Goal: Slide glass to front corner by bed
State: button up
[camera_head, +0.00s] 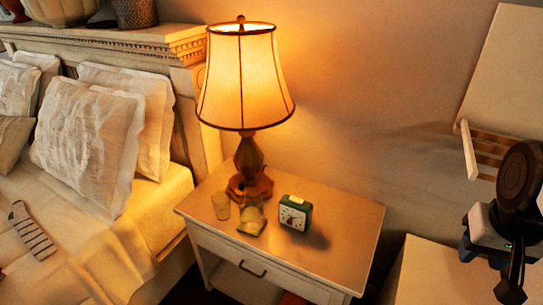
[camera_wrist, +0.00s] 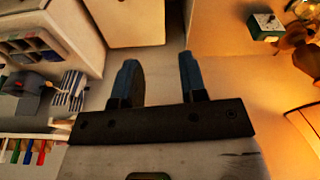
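A small clear glass (camera_head: 221,206) stands on the left part of the nightstand top (camera_head: 345,215), on the side by the bed. To its right, in front of the lamp base, is a second small pale, yellowish item (camera_head: 251,221) that I cannot make out clearly. My gripper (camera_head: 466,250) is at the right edge of the head view, well away from the glass. In the wrist view my gripper (camera_wrist: 162,80) has its two blue fingers apart with nothing between them. The glass cannot be made out in the wrist view.
A lit lamp (camera_head: 250,165) stands behind the glass. A green alarm clock (camera_head: 294,213) is to the right and also shows in the wrist view (camera_wrist: 265,26). The bed (camera_head: 165,205) is on the left. The nightstand's right side and front strip are clear.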

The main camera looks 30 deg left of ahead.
jog(key=w+a+n, duration=0.4)
jog(key=w+a, duration=1)
jog(key=w+a+f+n+g, duration=0.1)
jog(key=w+a+f+n, duration=0.15)
jog(key=a, duration=0.65)
jog(key=w+a+f+n, duration=0.1)
jog(key=w+a+f, duration=0.25)
jog(key=a, duration=0.55)
jog(key=n, duration=0.6)
send_over(222, 207)
notch_tip(222, 207, down, 18)
jog(key=f, duration=0.1)
jog(key=shift+g, duration=0.3)
jog(key=a+f, duration=0.3)
jog(key=f, duration=0.1)
jog(key=shift+s, duration=0.3)
jog(key=shift+a+f, duration=0.1)
jog(key=shift+f, duration=0.4)
jog(key=shift+f, duration=0.1)
